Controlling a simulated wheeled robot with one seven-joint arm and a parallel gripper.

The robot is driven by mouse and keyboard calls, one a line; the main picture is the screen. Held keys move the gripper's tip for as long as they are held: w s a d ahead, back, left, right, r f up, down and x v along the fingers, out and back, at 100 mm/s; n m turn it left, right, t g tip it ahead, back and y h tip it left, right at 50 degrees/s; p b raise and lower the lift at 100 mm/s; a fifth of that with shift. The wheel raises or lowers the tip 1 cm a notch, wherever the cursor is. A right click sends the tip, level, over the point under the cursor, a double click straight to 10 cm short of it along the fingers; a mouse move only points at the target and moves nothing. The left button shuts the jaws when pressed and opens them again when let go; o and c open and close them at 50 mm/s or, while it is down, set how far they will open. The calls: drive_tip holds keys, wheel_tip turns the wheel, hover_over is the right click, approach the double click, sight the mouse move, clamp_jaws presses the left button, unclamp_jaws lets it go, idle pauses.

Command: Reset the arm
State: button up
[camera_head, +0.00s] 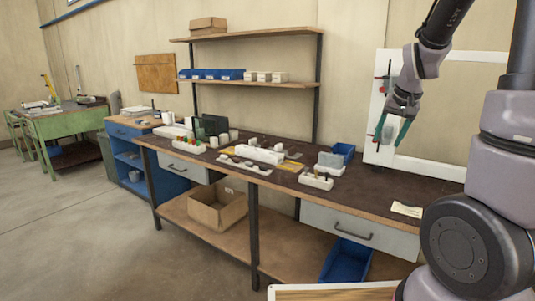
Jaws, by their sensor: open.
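My gripper (391,128) is at the upper right, raised above the right part of the workbench (375,184), with its fingers pointing down. It is open. A pale thing shows near the fingers, and I cannot tell whether it is between them or behind them. My arm rises from the gripper to the top edge of the picture. A white frame panel (451,172) stands behind the gripper at the back of the bench.
Several small parts, a white block (259,154) and a blue bin (343,152) stand mid-bench. A paper tag (406,209) lies near the front right edge. A cardboard box (217,211) sits on the lower shelf. The bench around the tag is clear.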

drive_tip(key=s+a+r+t+y, duration=0.1)
drive_tip(key=s+a+r, duration=0.4)
drive_tip(key=s, duration=0.4)
drive_tip(key=s+a+r+t, duration=0.1)
drive_tip(key=s+a+r, duration=0.4)
drive_tip(key=s+r, duration=0.3)
drive_tip(key=shift+s+y, duration=0.4)
drive_tip(key=shift+s, duration=0.5)
